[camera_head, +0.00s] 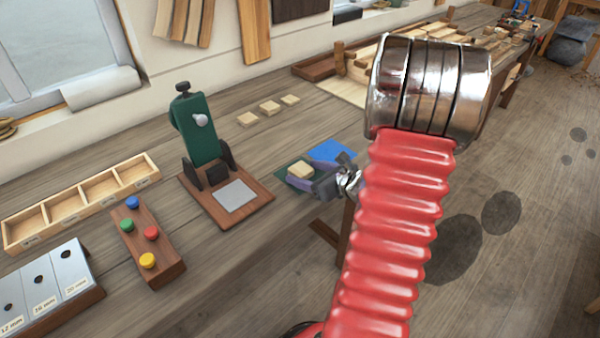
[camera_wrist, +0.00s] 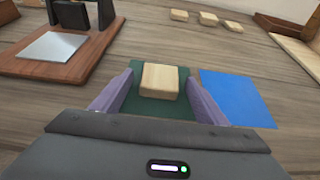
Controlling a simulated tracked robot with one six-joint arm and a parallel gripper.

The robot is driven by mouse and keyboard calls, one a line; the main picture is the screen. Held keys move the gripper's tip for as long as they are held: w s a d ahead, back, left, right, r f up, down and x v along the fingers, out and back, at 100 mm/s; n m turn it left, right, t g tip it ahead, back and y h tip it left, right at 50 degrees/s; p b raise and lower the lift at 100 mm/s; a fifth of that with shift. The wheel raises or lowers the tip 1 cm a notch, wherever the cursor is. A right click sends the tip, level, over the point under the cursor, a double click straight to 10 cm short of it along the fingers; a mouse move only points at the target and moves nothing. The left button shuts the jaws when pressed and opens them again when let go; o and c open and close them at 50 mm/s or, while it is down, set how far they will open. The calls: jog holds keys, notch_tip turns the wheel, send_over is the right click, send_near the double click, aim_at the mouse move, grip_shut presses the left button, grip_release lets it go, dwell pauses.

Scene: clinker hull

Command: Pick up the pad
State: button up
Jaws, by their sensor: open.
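A small pale block (camera_head: 299,169), which looks like wood and may be the pad, lies on a dark green square (camera_wrist: 160,108) on the bench. The block also shows in the wrist view (camera_wrist: 160,79), at the upper middle. My gripper (camera_head: 318,172) is open, low over the bench, with its purple fingers on the left and right of the block. In the wrist view gaps show between each finger and the block. A flat blue square (camera_wrist: 237,98) lies just right of the green one, also seen in the head view (camera_head: 331,151).
A green press on a wooden base (camera_head: 258,195) stands left of my gripper. Several pale blocks (camera_head: 269,108) lie behind. A button board (camera_head: 150,240), a divided tray (camera_head: 75,205) and a drilled metal block (camera_head: 42,290) stand left. The bench's front edge is close by.

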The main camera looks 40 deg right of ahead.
aim_at(307, 173)
jog(key=shift+c, duration=0.2)
dwell(0.3)
jog(key=c, duration=1.1)
notch_tip(307, 173, up, 10)
dwell(0.4)
dwell(0.5)
